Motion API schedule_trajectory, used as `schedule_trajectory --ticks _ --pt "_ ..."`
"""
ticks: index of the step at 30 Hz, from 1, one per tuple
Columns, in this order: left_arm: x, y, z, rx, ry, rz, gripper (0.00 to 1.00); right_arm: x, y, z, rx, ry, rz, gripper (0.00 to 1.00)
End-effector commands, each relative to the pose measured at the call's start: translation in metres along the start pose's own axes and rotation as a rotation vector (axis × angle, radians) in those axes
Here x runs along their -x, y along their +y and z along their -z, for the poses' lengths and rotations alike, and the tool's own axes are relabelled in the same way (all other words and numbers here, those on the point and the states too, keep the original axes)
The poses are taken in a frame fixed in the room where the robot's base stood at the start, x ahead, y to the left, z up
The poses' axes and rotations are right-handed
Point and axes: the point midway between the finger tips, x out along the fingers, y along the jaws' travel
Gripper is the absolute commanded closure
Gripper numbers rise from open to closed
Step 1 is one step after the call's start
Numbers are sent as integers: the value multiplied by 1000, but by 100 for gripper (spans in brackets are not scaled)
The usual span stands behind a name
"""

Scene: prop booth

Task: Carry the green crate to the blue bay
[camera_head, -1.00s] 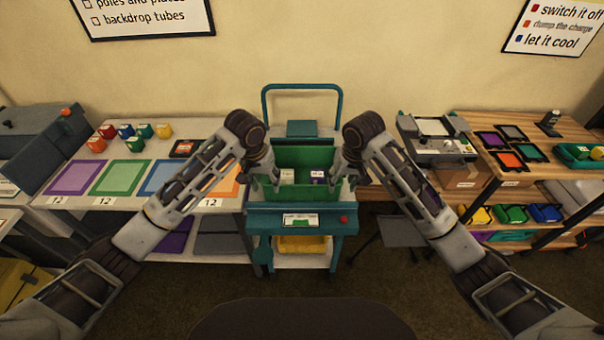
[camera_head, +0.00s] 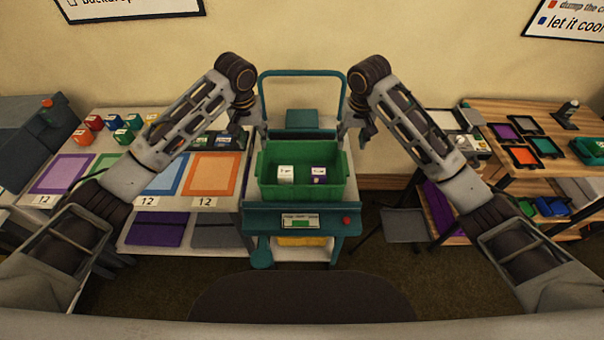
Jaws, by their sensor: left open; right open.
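The green crate (camera_head: 303,193) sits on the top of a teal cart (camera_head: 346,222), in the middle of the head view. A white block (camera_head: 286,174) and a purple and white block (camera_head: 319,174) lie in it. My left gripper (camera_head: 254,122) is open by the crate's far left corner. My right gripper (camera_head: 356,128) is open by its far right corner. Both look empty and apart from the crate. The blue bay (camera_head: 168,180) is a blue square on the white table at the left, partly hidden by my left arm.
An orange bay (camera_head: 213,174) lies between the blue bay and the cart. A purple bay (camera_head: 63,174) is further left, with several small coloured containers behind. The cart's handle (camera_head: 302,73) rises behind the crate. A wooden shelf (camera_head: 485,110) with coloured trays stands right.

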Motion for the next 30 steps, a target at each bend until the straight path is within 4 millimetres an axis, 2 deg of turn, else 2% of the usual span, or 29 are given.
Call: schedule_trajectory --ticks 8,14,30 --pt "-2 0 0 0 0 0 53 -2 0 0 0 0 0 53" --pt "-13 0 0 -1 0 0 53 -13 0 0 -1 -2 0 53" --pt "-74 0 0 -1 -1 0 53 -75 0 -1 0 -2 -1 53"
